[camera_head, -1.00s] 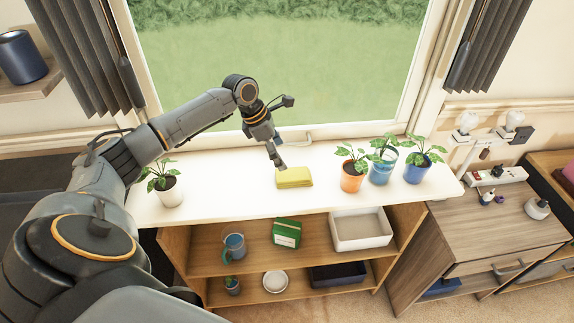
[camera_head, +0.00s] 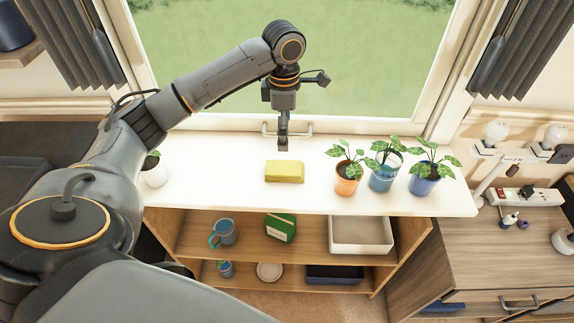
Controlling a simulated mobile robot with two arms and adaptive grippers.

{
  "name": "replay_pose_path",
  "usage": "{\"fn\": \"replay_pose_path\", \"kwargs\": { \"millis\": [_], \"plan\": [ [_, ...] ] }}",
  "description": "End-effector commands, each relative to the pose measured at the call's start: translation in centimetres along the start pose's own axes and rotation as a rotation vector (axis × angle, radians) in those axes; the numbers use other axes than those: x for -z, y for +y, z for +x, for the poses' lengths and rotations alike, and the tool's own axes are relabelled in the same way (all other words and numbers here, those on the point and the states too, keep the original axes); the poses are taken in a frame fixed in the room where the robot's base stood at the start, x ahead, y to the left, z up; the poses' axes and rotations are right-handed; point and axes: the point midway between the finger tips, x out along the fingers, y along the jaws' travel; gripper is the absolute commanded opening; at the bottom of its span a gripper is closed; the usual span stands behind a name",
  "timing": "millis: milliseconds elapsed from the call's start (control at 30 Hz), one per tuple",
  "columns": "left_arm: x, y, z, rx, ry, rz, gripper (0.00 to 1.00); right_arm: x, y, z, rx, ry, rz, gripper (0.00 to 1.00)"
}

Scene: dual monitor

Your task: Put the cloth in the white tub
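The yellow folded cloth (camera_head: 284,171) lies flat on the white top of the shelf unit, below the window. The white tub (camera_head: 361,235) stands on the upper wooden shelf, below and to the right of the cloth, and looks empty. My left gripper (camera_head: 283,146) points down just behind the cloth, toward the window, and looks apart from it. Its fingers appear close together, but they are too small to tell whether they are open or shut. My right gripper is not in view.
A white pot (camera_head: 154,172) is partly hidden by my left arm. A mug (camera_head: 223,232) and a green box (camera_head: 281,228) share the tub's shelf. The white top (camera_head: 225,175) is clear left of the cloth.

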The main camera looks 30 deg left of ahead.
Motion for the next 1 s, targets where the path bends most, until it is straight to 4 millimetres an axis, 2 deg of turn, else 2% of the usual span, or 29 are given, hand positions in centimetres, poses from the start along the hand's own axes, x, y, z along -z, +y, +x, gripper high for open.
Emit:
{"fn": "replay_pose_path", "kwargs": {
  "millis": [200,300,433,567,700,833,1000],
  "plan": [
    [0.1,-0.1,4.4,0.005,0.003,-0.001,0.91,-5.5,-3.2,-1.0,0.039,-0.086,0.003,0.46],
    [0.1,0.0,6.1,0.004,0.002,-0.001,0.91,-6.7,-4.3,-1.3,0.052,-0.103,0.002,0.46],
    [0.1,0.0,7.3,0.002,0.0,-0.001,0.91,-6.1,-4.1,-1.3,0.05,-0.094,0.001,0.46],
    [0.0,0.1,8.1,0.003,0.0,-0.001,0.91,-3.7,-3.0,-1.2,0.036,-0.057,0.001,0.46],
    [-0.2,0.2,10.0,0.004,0.002,-0.001,0.91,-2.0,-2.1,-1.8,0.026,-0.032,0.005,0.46],
    [-0.2,0.3,11.9,0.002,0.001,-0.001,0.91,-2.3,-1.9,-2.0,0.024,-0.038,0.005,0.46],
    [-0.3,0.3,12.8,0.0,-0.001,0.001,0.91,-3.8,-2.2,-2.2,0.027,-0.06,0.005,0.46]
  ]
}}
